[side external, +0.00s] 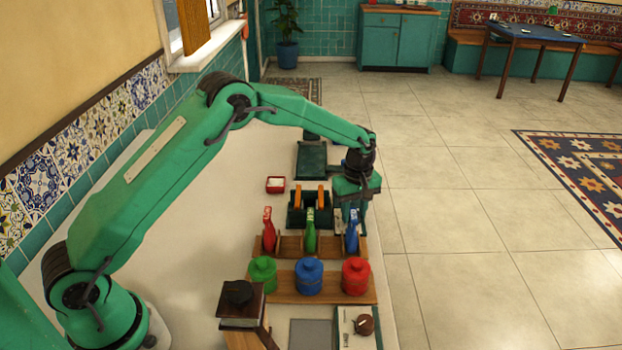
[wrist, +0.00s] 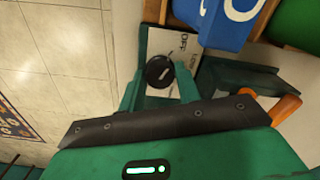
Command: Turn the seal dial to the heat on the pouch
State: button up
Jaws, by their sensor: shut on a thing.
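In the side external view, my gripper (side external: 352,215) points down behind the blue pouch, and the dial is hidden. A red pouch (side external: 268,236), a green pouch (side external: 310,236) and a blue pouch (side external: 352,238) stand upright in a wooden rack. The blue pouch (wrist: 222,22) shows part of a white curved mark.
A dark green device with orange handles (side external: 322,197) stands left of my gripper. Green (side external: 263,270), blue (side external: 309,276) and red (side external: 356,276) canisters stand in front of the rack. A small red dish (side external: 275,185) is further left. The counter's left part is clear.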

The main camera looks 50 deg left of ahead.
jog(key=shift+m, duration=0.3)
jog(key=m, duration=0.3)
jog(key=shift+m, duration=0.3)
jog(key=m, duration=0.9)
jog(key=shift+m, duration=2)
jog(key=o, duration=1)
